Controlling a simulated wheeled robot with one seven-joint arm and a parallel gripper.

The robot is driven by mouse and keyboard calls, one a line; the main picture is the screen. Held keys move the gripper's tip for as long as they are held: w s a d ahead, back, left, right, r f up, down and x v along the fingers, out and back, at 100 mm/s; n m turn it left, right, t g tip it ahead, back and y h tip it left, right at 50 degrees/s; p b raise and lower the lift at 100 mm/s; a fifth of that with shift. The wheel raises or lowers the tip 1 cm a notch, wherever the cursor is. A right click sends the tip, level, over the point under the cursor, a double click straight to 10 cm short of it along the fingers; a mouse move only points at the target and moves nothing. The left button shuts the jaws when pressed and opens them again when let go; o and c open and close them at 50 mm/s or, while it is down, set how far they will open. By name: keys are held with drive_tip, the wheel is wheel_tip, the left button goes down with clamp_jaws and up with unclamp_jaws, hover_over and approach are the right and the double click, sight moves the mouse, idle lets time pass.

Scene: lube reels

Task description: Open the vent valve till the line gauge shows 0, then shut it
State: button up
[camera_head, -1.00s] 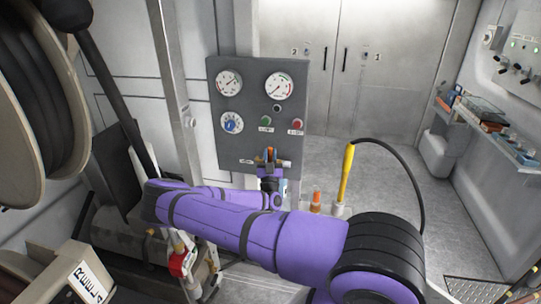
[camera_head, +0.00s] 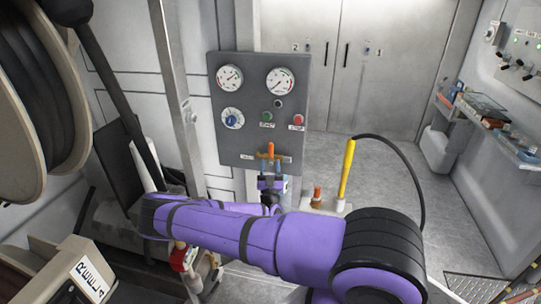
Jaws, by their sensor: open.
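The vent valve (camera_head: 270,151) sits at the bottom of the grey panel (camera_head: 237,152). Its orange handle stands upright across a horizontal brass-coloured body. My gripper (camera_head: 271,172) is open and empty just below the valve, with its fingers pointing up toward it. It appears apart from the handle, though the exact gap is hard to tell. Two round white gauges, a left one (camera_head: 229,78) and a right one (camera_head: 280,80), are at the top of the panel. Their labels are not readable, so I cannot tell which is the line gauge. Their needle readings are too small to be sure of.
The panel also carries a blue knob (camera_head: 232,119), a green button (camera_head: 267,116) and a red button (camera_head: 298,120). A yellow-handled tool (camera_head: 346,172) with a black hose stands to the right of my gripper. A large reel (camera_head: 40,95) fills the left.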

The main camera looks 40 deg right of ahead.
drive_tip(key=v, duration=0.4)
drive_tip(key=shift+s+a+f, duration=0.2)
drive_tip(key=shift+f, duration=0.1)
drive_tip(key=s+a+r+n+g+y, duration=0.2)
drive_tip(key=s+r+n+g, duration=0.4)
drive_tip(key=r+n+g, duration=0.65)
drive_tip(key=s+a+r+n+g+y, duration=0.1)
drive_tip(key=s+r+n+g+y, duration=0.4)
drive_tip(key=n+g, duration=1.15)
drive_tip(key=s+a+r+m+t+y, duration=0.3)
drive_tip(key=s+a+r+m+t, duration=0.1)
drive_tip(key=s+a+r+m, duration=0.2)
drive_tip(key=s+a+r+m+t+y, duration=0.4)
drive_tip(key=r+m, duration=0.4)
drive_tip(key=r, duration=0.3)
drive_tip(key=s+a+r+m+t+y, duration=0.3)
drive_tip(key=s+a+r+m+t, duration=0.2)
drive_tip(key=s+a+r+m, duration=0.2)
drive_tip(key=shift+s+a+r+t, duration=0.4)
drive_tip(key=shift+s+r, duration=0.3)
drive_tip(key=shift+s, duration=0.35)
